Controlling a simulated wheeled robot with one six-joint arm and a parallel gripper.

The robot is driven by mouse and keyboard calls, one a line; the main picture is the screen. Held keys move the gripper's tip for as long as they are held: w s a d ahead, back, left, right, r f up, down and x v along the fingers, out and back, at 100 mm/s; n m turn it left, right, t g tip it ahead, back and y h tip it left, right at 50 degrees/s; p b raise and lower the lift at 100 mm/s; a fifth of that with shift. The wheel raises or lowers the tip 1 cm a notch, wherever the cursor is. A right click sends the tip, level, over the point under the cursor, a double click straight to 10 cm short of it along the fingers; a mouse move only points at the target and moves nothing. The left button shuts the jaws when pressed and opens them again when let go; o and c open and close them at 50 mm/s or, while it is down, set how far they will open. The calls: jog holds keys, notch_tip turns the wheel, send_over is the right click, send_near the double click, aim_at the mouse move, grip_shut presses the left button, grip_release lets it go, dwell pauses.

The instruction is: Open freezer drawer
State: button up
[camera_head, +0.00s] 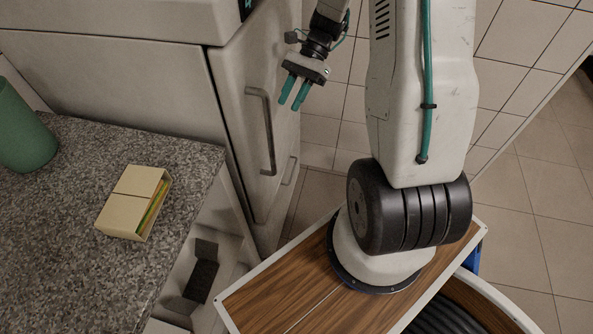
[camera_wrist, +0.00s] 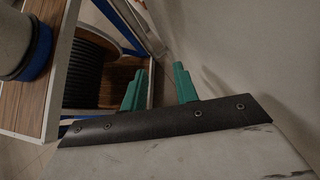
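The pale tall appliance (camera_head: 233,110) stands left of my arm, with its front in steep view. Its upper door has a long grey vertical handle (camera_head: 270,145). Below that is a smaller grey handle (camera_head: 289,171) on a lower front, which I take for the freezer drawer; it appears shut. My gripper (camera_head: 292,95), with teal fingers, is in front of the upper door, higher than the lower handle and beside the upper one. In the wrist view the fingers (camera_wrist: 158,78) are apart with nothing between them.
A speckled counter (camera_head: 60,230) at left holds a green cylinder (camera_head: 22,128) and a cream box (camera_head: 133,203). An open compartment with a dark item (camera_head: 201,280) lies below the counter edge. Tiled floor (camera_head: 525,215) is clear at right.

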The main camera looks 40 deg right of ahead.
jog(key=w+d+f+m+t+y, duration=0.2)
jog(key=w+d+f+m, duration=0.15)
jog(key=f, duration=0.25)
jog(key=w+d+f+m+t+y, duration=0.1)
jog(key=w+d+f+m+t, duration=0.1)
jog(key=f+m, duration=0.35)
jog(key=s+d+f+m+t+h, duration=0.15)
jog(key=f+m+t, duration=0.25)
jog(key=f+m, duration=0.5)
jog(key=s+d+f+m+t, duration=0.1)
jog(key=d+f+m+t, duration=0.3)
jog(key=f, duration=1)
jog(key=s+d+f+m+t+h, duration=0.1)
jog(key=f+m+t, duration=0.2)
jog(key=f+m, duration=0.65)
jog(key=w+a+f+n, duration=0.1)
jog(key=w+a+f, duration=0.2)
jog(key=w+a, duration=0.1)
jog(key=shift+w+a, duration=0.2)
jog(key=shift+w, duration=0.6)
jog(key=shift+f, duration=0.1)
grip_shut()
